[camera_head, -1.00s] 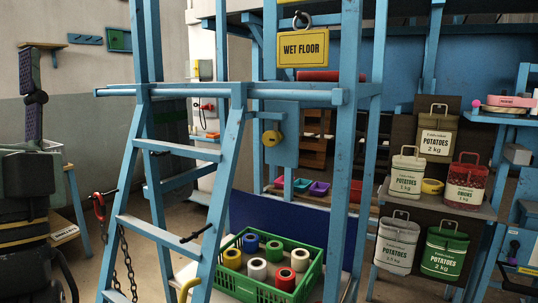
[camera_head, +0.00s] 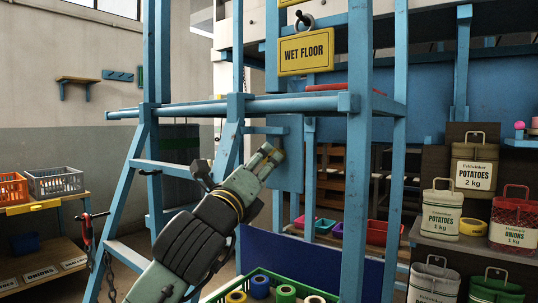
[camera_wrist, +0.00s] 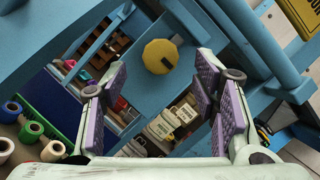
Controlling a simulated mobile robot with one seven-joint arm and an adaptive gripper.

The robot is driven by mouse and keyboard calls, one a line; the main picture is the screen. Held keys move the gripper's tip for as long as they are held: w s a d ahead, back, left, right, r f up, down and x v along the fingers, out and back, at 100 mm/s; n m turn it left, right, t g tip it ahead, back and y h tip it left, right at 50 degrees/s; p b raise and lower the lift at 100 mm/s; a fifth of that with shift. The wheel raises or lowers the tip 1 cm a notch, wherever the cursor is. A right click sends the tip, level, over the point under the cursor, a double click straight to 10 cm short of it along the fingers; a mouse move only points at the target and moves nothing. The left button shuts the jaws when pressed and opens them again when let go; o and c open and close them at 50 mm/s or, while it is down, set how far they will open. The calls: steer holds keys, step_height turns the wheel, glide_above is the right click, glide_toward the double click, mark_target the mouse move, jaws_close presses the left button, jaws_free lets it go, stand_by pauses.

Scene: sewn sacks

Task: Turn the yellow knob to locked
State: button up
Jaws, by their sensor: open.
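The yellow knob (camera_wrist: 160,56) shows in the wrist view as a faceted disc with a small dark mark at its lower right. It sits on a blue panel (camera_wrist: 195,35), which is also in the head view (camera_head: 287,150). In the wrist view my gripper (camera_wrist: 158,82) is open, its purple-padded fingers spread to either side below the knob. The knob looks apart from the fingers, beyond their tips. In the head view my gripper (camera_head: 265,160) reaches up to the panel and hides the knob. I see no lock label.
A blue ladder frame (camera_head: 135,165) and a blue post (camera_head: 357,170) flank the panel. A yellow WET FLOOR sign (camera_head: 306,52) hangs above. A green crate (camera_head: 262,273) with several rolls lies below. Sacks, one the POTATOES sack (camera_head: 475,168), stand on shelves at right.

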mark_target(267, 158)
steer(key=p+x, duration=0.1)
steer(key=x, duration=0.5)
steer(key=shift+c, duration=0.4)
steer(key=c, duration=1.1)
